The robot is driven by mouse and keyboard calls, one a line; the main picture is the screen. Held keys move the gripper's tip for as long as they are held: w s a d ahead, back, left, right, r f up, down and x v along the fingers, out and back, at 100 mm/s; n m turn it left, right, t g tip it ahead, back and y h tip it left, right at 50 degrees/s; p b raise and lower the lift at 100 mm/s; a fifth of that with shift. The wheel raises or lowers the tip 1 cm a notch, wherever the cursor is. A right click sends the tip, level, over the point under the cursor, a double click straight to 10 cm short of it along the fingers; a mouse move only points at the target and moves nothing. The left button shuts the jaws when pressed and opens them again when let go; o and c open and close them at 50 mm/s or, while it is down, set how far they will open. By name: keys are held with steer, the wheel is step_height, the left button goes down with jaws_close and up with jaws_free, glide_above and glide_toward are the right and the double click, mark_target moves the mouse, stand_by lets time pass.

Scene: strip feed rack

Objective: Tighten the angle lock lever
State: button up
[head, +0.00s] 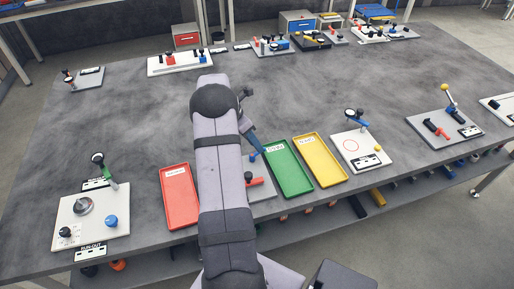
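A grey plate (263,189) lies on the bench just right of my arm and is partly covered by it. A small red part (248,176) shows on this plate, close to my arm. I cannot make out for certain which part is the angle lock lever. My arm reaches up the middle of the head view and hides much of this spot. My gripper's fingertips cannot be made out.
A red tray (165,211) lies left of my arm; a green tray (287,170) and a yellow tray (320,162) lie right. White plates with fixtures stand at the left front (116,235) and right (345,143). More fixtures line the back. The bench middle is mostly clear.

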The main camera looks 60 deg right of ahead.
steer(key=shift+b+v, duration=0.55)
steer(key=shift+v, duration=1.65)
steer(key=shift+s, duration=0.1)
steer(key=w+a+r+m+t, duration=0.15)
steer(key=w+a, duration=0.25)
steer(key=a, duration=0.8)
steer(key=w+a+r+m+t, duration=0.1)
steer(key=w+a+r+m, duration=0.3)
steer(key=a, duration=0.8)
steer(key=s+a+f+m+t+y, duration=0.1)
steer(key=s+a+f+m, duration=0.3)
steer(key=a, duration=0.7)
steer(key=s+a+m+t+y, duration=0.1)
steer(key=s+a+m+y, duration=0.15)
steer(key=s+a, duration=0.65)
steer(key=w+a+f+b, duration=0.1)
steer(key=f+b, duration=1.8)
steer(key=b, duration=0.1)
steer(key=w+a+f+b, duration=0.2)
steer(key=f+b, duration=1.8)
steer(key=shift+f+h, duration=0.3)
steer(key=shift+h, duration=0.05)
